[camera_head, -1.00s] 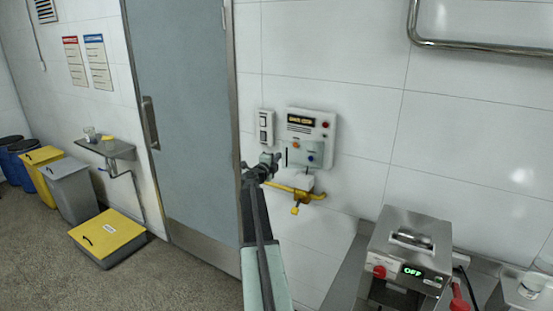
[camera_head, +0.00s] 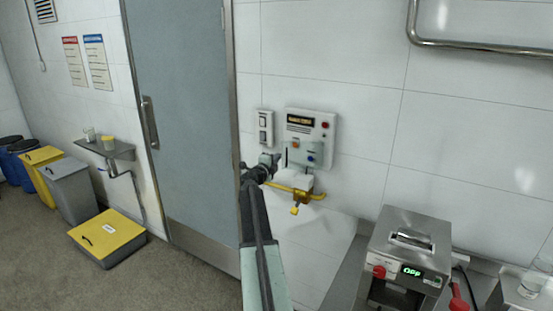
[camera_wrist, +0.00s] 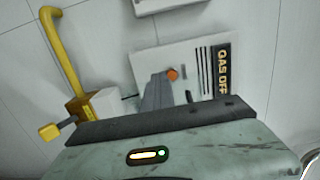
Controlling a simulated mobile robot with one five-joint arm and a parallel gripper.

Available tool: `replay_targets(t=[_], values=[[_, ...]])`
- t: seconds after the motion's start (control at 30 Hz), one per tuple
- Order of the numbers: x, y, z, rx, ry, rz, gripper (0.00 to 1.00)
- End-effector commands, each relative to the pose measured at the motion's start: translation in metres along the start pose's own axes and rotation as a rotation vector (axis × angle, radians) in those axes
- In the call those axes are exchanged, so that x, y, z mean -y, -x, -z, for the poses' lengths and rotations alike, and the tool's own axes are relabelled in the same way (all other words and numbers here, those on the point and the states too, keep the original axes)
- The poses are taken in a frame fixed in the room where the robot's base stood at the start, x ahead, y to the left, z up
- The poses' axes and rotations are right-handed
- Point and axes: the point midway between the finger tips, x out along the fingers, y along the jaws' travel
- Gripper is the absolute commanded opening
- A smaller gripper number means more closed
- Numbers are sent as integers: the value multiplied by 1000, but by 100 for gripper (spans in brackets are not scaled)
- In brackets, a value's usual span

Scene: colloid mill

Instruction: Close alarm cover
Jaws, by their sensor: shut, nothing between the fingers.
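The alarm panel (camera_head: 326,140) is a white wall box with a dark label, a red button and coloured knobs. A pale flap (camera_head: 297,179), which looks like its cover, sticks out below the panel's lower edge, above a yellow pipe. My gripper (camera_head: 274,158) is shut and empty at the panel's lower left, close to it; contact cannot be told. In the wrist view, the panel (camera_wrist: 197,58) shows tilted with a "GAS OFF" label and an orange button. A grey finger-like shape (camera_wrist: 157,92) overlaps it. The wrist housing hides the area below.
A yellow pipe with a valve (camera_head: 299,192) lies just under the panel. A switch box (camera_head: 265,127) is mounted left of it, beside the grey door (camera_head: 185,110). A steel machine (camera_head: 408,250) stands on the counter at lower right. The wall right of the panel is clear.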

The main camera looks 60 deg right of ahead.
Motion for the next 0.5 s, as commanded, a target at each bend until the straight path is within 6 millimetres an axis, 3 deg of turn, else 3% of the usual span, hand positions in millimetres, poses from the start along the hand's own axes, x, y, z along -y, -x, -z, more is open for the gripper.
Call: replay_targets(t=[0.17,0.5], values=[[0,41,5,-1,0,0,0],[1,104,-47,3,1,1,0]])
